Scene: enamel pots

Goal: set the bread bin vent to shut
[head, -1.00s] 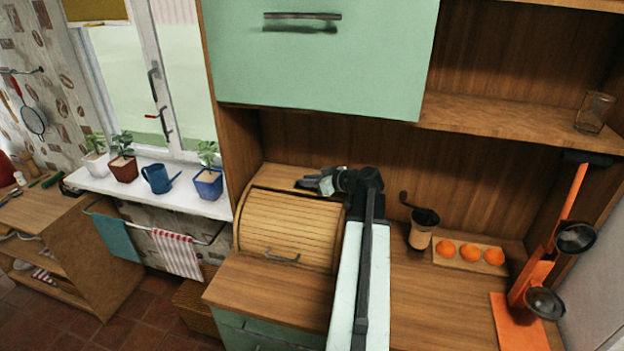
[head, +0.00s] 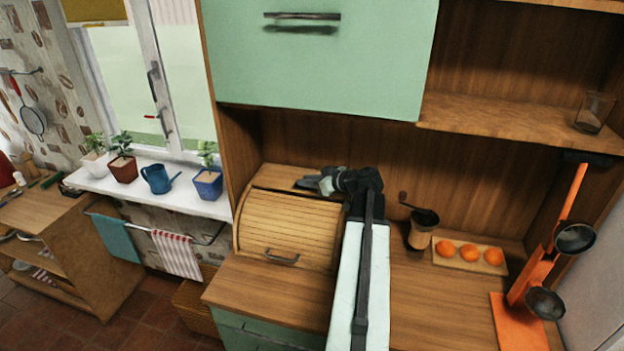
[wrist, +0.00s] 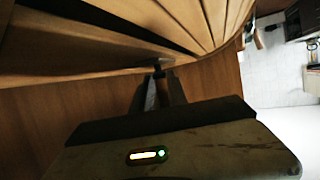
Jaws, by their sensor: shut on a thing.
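The wooden roll-top bread bin (head: 290,228) stands on the counter with its slatted front down. Its slats and top edge fill the upper part of the wrist view (wrist: 130,25). My gripper (head: 308,184) is at the bin's top rear edge in the head view. In the wrist view its two fingers (wrist: 157,82) are close together on a small dark knob (wrist: 158,67) at the bin's wooden edge, which I take for the vent knob. The fingers hide part of the knob, and the vent's setting cannot be read from here.
A coffee grinder (head: 422,230) and a board (head: 450,262) with oranges stand right of my arm. An orange stand with dark cups (head: 530,275) is at the far right. A green cabinet (head: 320,60) hangs above.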

